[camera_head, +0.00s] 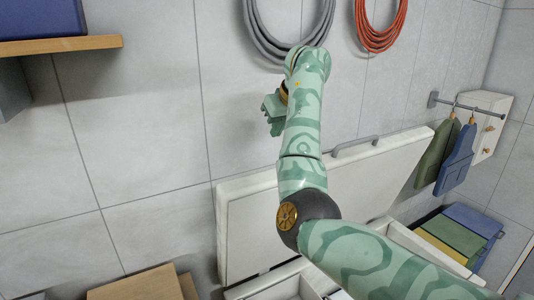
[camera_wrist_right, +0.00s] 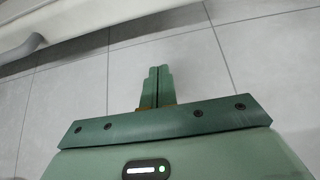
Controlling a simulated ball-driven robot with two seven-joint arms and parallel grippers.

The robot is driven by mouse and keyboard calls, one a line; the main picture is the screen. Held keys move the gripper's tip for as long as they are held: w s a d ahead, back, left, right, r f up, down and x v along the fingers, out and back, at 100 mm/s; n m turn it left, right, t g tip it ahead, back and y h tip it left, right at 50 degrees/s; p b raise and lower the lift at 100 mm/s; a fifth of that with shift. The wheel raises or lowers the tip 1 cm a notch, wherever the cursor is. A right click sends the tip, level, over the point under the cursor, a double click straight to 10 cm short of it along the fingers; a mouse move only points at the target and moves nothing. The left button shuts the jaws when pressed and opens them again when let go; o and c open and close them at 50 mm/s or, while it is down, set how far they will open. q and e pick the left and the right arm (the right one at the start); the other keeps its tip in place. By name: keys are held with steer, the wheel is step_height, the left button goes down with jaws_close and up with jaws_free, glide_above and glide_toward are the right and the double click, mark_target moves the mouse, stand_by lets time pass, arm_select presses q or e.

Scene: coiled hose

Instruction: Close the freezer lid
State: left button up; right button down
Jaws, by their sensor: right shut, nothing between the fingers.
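The white freezer lid (camera_head: 375,180) stands open, raised up in front of the tiled wall, with a grey handle (camera_head: 355,146) along its top edge. Below it is the freezer body (camera_head: 265,284), its opening partly hidden by my right arm. My right gripper (camera_head: 272,115) is above the lid's top edge, left of the handle, and looks apart from the lid. In the right wrist view its fingers (camera_wrist_right: 155,88) are shut and empty. That view also shows the lid's edge (camera_wrist_right: 75,15) and the handle (camera_wrist_right: 22,48) at upper left. My left gripper is not in view.
A grey coiled hose (camera_head: 258,35) and an orange one (camera_head: 382,40) hang on the wall above. A wooden shelf (camera_head: 60,45) is at upper left, cardboard boxes (camera_head: 140,286) at lower left. Aprons (camera_head: 456,160) hang from a rail at right, above coloured bins (camera_head: 470,225).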

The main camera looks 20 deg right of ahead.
steer(key=f, duration=0.3)
steer(key=w+f+p, duration=0.1)
steer(key=f, duration=0.1)
steer(key=w+f+p, duration=0.1)
steer(key=f, duration=0.2)
steer(key=shift+w+a+f, duration=0.1)
steer(key=shift+w+f, duration=0.15)
steer(key=shift+f, duration=0.05)
steer(key=shift+s+f+p, duration=0.15)
steer(key=shift+s+p, duration=0.15)
steer(key=shift+s, duration=0.3)
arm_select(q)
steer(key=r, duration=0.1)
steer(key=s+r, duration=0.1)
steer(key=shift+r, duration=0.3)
arm_select(e)
steer(key=shift+s+f, duration=0.1)
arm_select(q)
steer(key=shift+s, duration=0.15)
